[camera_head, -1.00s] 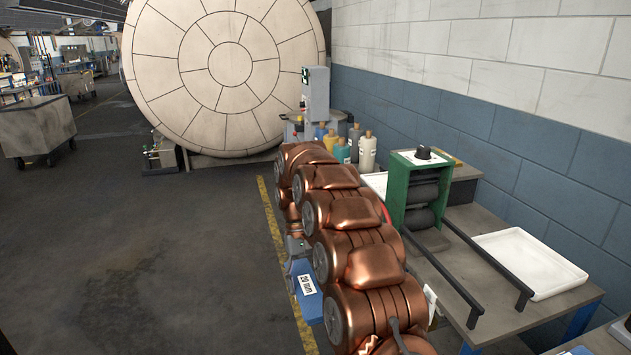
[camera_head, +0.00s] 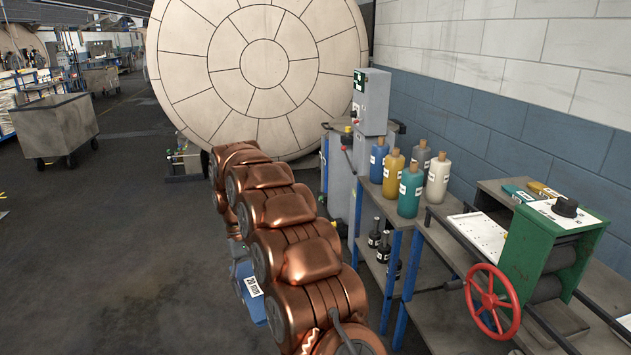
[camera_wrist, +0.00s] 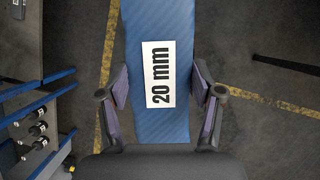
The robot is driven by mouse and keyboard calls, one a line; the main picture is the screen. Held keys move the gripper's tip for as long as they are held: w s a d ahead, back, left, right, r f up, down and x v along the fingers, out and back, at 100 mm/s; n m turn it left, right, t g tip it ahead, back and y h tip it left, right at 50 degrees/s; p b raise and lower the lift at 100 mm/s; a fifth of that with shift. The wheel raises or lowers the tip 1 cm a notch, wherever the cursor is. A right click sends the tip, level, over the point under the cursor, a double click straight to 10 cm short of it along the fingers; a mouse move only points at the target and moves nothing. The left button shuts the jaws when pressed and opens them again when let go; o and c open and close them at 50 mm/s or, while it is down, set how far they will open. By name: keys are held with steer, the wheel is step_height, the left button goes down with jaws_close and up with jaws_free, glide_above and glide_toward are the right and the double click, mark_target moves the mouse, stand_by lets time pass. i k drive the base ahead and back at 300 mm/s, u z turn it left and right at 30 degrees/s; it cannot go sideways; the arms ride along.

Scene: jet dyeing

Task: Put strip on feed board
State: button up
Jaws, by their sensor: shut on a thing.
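The strip (camera_head: 252,288) is a blue length of cloth with a white "20 mm" label; in the head view it shows beyond my copper arm, low at centre-left. In the wrist view the strip (camera_wrist: 150,125) runs up the middle between the fingers. My gripper (camera_wrist: 161,88) is shut on it, one finger at each edge. In the head view my arm hides the gripper. A white board (camera_head: 478,232) with small dark marks, apparently the feed board, lies between rails on the bench behind the green roller machine (camera_head: 545,245). The strip is well left of it, apart from the bench.
A red handwheel (camera_head: 492,301) sticks out from the machine's near side. Several bottles (camera_head: 411,188) stand on a bench end, with black fittings (camera_head: 379,237) on the shelf below. A grey control box (camera_head: 370,102) stands behind. The floor at left is open.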

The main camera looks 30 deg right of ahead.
mark_target(494, 239)
steer(key=z, duration=0.45)
steer(key=i, duration=1.35)
steer(key=z, duration=0.75)
